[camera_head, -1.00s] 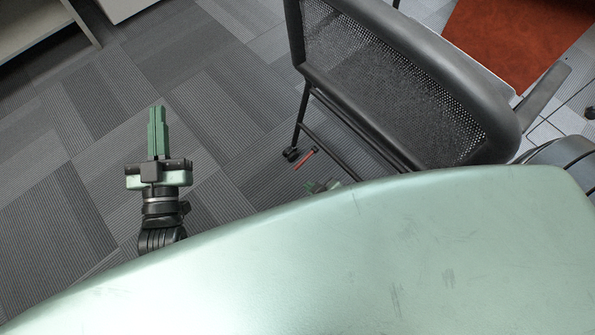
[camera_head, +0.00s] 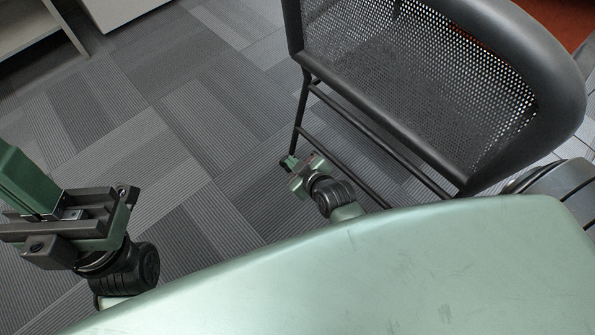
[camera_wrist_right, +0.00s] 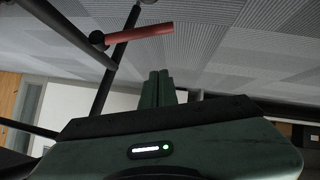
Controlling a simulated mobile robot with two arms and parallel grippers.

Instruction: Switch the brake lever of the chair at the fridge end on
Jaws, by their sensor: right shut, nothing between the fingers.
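The black mesh-backed chair (camera_head: 420,90) stands at the right in the head view. Its red brake lever (camera_wrist_right: 140,33) shows in the right wrist view, sticking out sideways by a dark leg and caster (camera_wrist_right: 97,40). In the head view the lever is hidden behind my right gripper (camera_head: 290,164), which is at the foot of the chair leg. My right gripper is shut and empty. In the wrist view its fingertips (camera_wrist_right: 158,74) appear just below the lever, with a small gap in the picture. My left gripper (camera_head: 18,175) is at the left edge, its green fingers together, apart from the chair.
My green body fills the bottom of the head view. Grey carpet (camera_head: 190,110) is clear between my left gripper and the chair. A pale shelf (camera_head: 25,30) stands at the top left. Chair rails run close beside my right gripper.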

